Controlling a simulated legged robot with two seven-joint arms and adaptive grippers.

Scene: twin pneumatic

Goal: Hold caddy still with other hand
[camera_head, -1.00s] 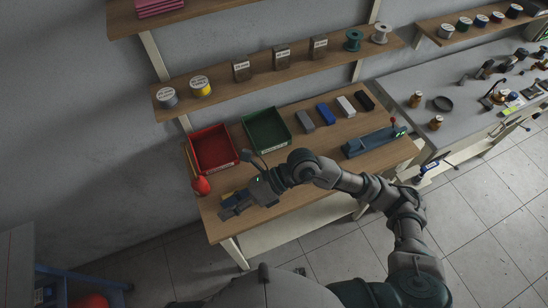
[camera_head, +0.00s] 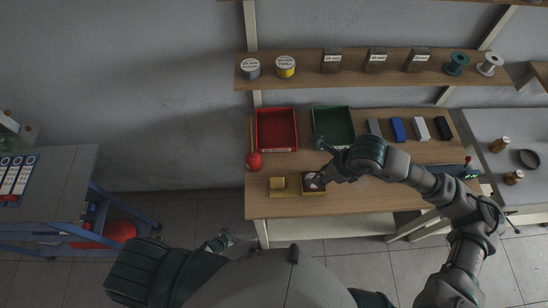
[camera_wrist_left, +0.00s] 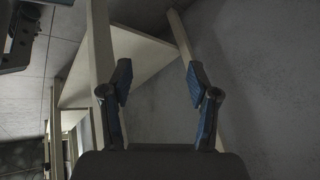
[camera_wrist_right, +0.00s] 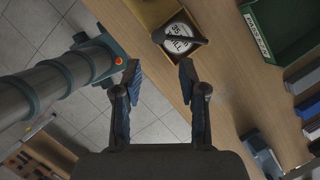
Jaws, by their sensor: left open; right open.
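The caddy (camera_head: 294,190) is a small tan-yellow box near the front edge of the wooden bench. A round white-labelled spool (camera_wrist_right: 178,42) sits in its right part, with a dark bar across it. My right gripper (camera_head: 318,181) is over the caddy's right end; in the right wrist view its open, empty jaws (camera_wrist_right: 160,75) are just short of the caddy (camera_wrist_right: 152,12). My left gripper (camera_head: 226,238) is low, in front of and left of the bench, apart from the caddy. In the left wrist view its jaws (camera_wrist_left: 158,75) are open and empty, facing bench legs and wall.
A red bin (camera_head: 277,149) and a green bin (camera_head: 334,145) stand behind the caddy. A red round object (camera_head: 254,161) lies at the bench's left edge. Several small blocks line the back right. A blue-framed cart (camera_head: 90,195) stands at left, with open floor between.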

